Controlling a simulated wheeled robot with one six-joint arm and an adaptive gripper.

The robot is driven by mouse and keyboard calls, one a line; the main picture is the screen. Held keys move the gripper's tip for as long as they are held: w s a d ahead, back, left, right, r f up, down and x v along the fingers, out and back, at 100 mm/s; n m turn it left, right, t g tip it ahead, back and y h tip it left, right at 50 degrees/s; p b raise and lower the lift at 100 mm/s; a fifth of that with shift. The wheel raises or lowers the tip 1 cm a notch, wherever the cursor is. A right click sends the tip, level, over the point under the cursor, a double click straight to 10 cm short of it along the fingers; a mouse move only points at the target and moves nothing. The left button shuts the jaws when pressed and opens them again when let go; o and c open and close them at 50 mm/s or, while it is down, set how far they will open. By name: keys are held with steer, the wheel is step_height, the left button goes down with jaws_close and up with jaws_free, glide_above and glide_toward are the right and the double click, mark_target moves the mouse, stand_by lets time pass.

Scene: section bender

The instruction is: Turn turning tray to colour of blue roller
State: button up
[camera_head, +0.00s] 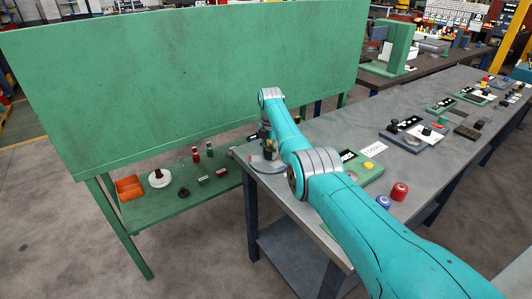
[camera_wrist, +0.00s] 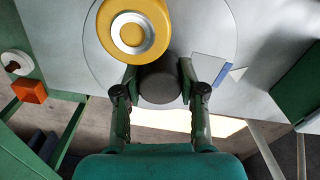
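The turning tray, a round pale-grey disc (camera_wrist: 100,55), lies at the table corner; in the head view (camera_head: 262,166) my arm partly hides it. A yellow round piece (camera_wrist: 163,22) with a silver ring sits on it. A dark grey round knob (camera_wrist: 160,85) stands beside the yellow piece. My gripper (camera_wrist: 158,77) has one finger on each side of this knob, close against it; a firm hold cannot be told. A white wedge with a blue edge (camera_wrist: 222,74) lies right of the knob. The blue roller (camera_head: 383,202) stands on the table next to a red roller (camera_head: 399,191).
A green-based device (camera_head: 367,171) lies behind my arm, near a white label card (camera_head: 373,149). More devices stand farther along the grey table (camera_head: 330,122). A green bench (camera_head: 150,215) at left holds an orange bin (camera_head: 129,187) and small items.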

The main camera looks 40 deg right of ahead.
mark_target(269, 149)
steer(key=o, duration=0.4)
steer(key=shift+o, duration=0.2)
step_height(269, 149, up, 12)
stand_by(0.8)
